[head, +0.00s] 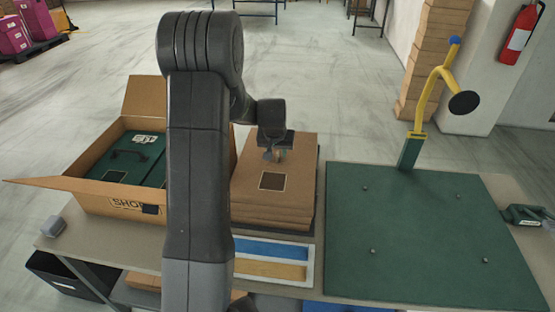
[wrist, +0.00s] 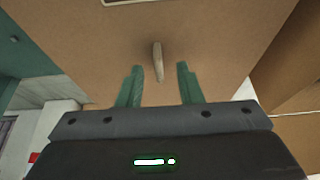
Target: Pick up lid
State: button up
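A stack of flat brown cardboard lids (head: 262,207) lies on the table, right of my arm in the head view. The top lid has a dark square label (head: 272,181) and a small pale upright tab (wrist: 157,60) near its middle in the wrist view. The lid's brown face (wrist: 215,40) fills most of that view. My gripper (wrist: 160,68) is open, its two green fingers pointing at the lid with the tab in line with the gap between them. In the head view my gripper (head: 277,154) is over the stack's far part. Whether the fingertips touch the lid I cannot tell.
An open carton (head: 92,197) holding green shoe boxes (head: 131,158) stands left of my arm. A green mat (head: 425,235) with small studs and a yellow-armed stand (head: 424,98) are to the right. A blue and tan tray (head: 272,249) lies in front of the stack.

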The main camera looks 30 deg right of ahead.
aim_at(278, 155)
jog(key=shift+d+f, duration=0.1)
jog(key=shift+f, duration=0.2)
grip_shut()
jog(key=shift+r, duration=0.1)
notch_tip(278, 155, up, 10)
jog(key=b, duration=0.1)
dwell(0.3)
dwell(0.4)
